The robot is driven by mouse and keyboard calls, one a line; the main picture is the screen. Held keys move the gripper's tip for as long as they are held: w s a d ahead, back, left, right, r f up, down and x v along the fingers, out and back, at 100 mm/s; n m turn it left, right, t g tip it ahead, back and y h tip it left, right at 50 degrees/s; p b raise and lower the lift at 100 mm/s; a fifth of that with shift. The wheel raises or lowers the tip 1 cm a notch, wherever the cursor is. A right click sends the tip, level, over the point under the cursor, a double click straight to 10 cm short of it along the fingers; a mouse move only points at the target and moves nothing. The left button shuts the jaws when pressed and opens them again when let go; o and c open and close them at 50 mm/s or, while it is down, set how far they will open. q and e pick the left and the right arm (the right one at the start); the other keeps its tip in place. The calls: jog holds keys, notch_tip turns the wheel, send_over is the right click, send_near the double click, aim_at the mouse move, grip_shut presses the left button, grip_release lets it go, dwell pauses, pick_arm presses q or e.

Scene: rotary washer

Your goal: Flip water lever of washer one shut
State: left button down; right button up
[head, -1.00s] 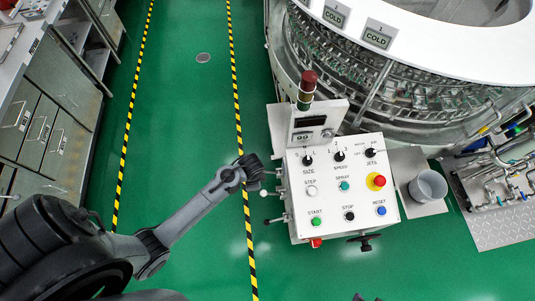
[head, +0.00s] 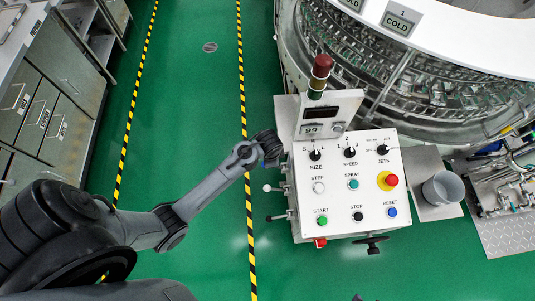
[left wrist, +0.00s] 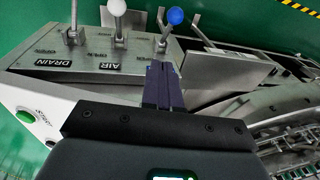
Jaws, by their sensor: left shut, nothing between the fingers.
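The water lever is likely the blue-knobbed one (left wrist: 175,16) in the left wrist view, on the side plate of the washer's control box (head: 347,185). Its stem leans slightly right, and its label is hidden behind my fingers. Beside it stand the white-knobbed AIR lever (left wrist: 117,8) and the DRAIN lever (left wrist: 73,35). My left gripper (head: 270,148) is at the box's upper left side in the head view and covers most of the blue lever. Its fingers (left wrist: 165,82) are shut and empty, pointing at the lever's base; contact cannot be told. My right gripper is not clearly visible.
The round washer (head: 430,60) stands behind the box. A signal lamp (head: 321,68) and display rise at its back left. A grey bucket (head: 442,190) stands to its right. Green floor with striped tape (head: 243,90) lies open to the left.

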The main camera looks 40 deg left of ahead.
pick_arm(q)
jog(key=w+a+f+b, duration=0.1)
jog(key=a+f+b, duration=0.2)
jog(key=f, duration=0.9)
jog(key=shift+w+a+f, duration=0.15)
jog(key=shift+w+f, duration=0.05)
jog(key=shift+f, duration=0.1)
jog(key=shift+f, duration=0.1)
